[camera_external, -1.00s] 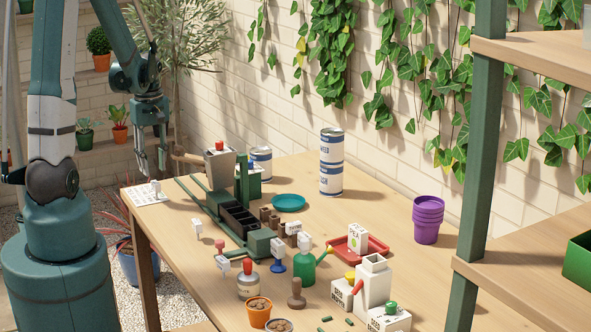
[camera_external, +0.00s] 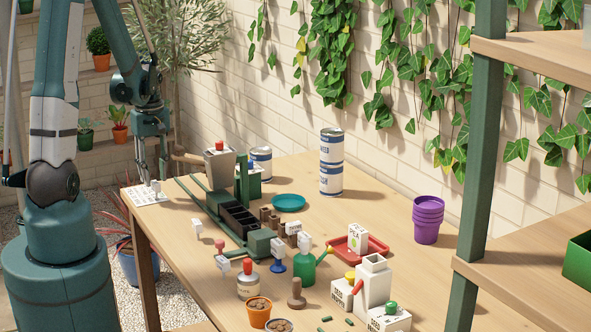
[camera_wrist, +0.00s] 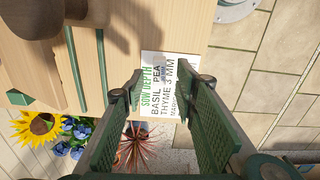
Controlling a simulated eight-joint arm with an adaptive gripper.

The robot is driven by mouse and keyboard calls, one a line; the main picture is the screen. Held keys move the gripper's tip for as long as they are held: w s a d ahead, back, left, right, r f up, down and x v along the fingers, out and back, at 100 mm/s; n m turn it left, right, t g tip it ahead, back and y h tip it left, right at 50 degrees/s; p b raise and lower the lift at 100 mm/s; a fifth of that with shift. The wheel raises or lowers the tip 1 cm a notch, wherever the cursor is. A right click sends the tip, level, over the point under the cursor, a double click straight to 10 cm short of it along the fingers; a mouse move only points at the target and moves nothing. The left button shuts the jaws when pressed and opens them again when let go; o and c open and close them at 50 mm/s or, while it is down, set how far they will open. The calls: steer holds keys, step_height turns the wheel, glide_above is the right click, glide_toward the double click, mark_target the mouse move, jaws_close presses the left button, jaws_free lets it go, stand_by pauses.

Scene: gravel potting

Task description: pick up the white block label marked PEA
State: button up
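My gripper (camera_external: 152,172) is open and empty at the far left end of the table, above or beside a white card (camera_external: 138,197). In the wrist view, the card (camera_wrist: 172,70) shows between the spread fingers (camera_wrist: 162,92); its print includes SOW DEPTH, BASIL, PEA, THYME and 3 MM. A small pale block (camera_external: 155,187) is by the card, partly under the fingers. A white box (camera_external: 357,238) with PEA-like print stands on the red tray (camera_external: 377,247), far from my gripper. Small white block labels (camera_external: 197,225) stand around the table; their lettering is too small to read.
A green stand with dark cells (camera_external: 240,218) and a grey hopper (camera_external: 220,165) is right of my gripper. The table's left edge is close below the gripper.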

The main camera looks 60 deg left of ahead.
mark_target(155, 181)
steer(key=shift+a+f+b, duration=0.1)
steer(key=shift+f+b, duration=0.3)
steer(key=shift+f, duration=1.6)
steer(key=c, duration=0.8)
